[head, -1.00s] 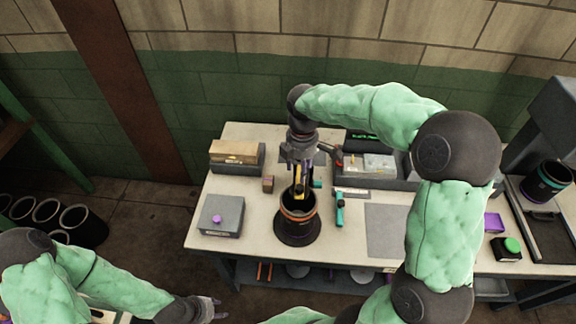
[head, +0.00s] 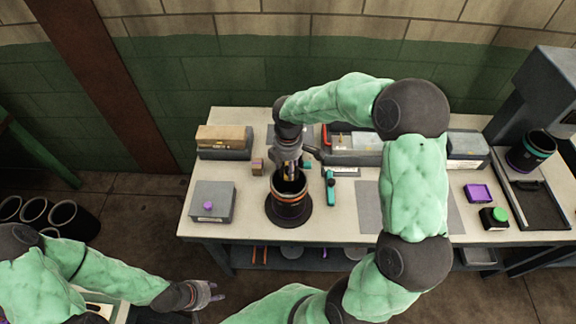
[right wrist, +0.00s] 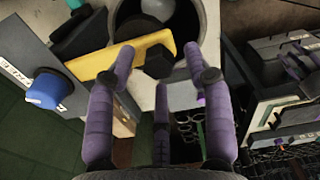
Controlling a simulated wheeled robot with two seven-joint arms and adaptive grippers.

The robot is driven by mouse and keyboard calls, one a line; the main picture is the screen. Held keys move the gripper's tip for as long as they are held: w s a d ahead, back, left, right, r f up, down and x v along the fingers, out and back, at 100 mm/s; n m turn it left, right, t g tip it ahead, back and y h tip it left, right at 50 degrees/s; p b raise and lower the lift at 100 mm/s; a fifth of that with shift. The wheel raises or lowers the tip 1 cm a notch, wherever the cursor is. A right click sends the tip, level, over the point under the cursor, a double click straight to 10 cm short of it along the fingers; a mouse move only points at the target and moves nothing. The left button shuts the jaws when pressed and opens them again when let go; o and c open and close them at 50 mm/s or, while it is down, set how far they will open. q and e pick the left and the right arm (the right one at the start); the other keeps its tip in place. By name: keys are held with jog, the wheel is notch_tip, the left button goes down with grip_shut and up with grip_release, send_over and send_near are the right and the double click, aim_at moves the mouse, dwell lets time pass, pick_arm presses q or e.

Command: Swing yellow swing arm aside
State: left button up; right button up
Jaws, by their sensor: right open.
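The yellow swing arm (right wrist: 112,70) shows in the right wrist view as a flat yellow bar with a black knob (right wrist: 158,61) near its end, beside the mouth of a dark cylinder (right wrist: 133,12). In the head view the cylinder (head: 290,208) stands upright on a round black base, and the arm is mostly hidden by my right gripper (head: 289,168). Contact cannot be told. My left gripper (head: 208,293) is open and empty, away from the table.
A grey box with a purple knob (head: 208,206) stands left of the cylinder. A teal-handled tool (head: 331,190) lies close on the right. Trays (head: 355,151) line the back. A grey mat (head: 369,206) lies right, partly behind my right arm.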

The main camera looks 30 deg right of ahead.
grip_shut()
jog(key=shift+w+a+f, duration=0.1)
jog(key=shift+a, duration=0.05)
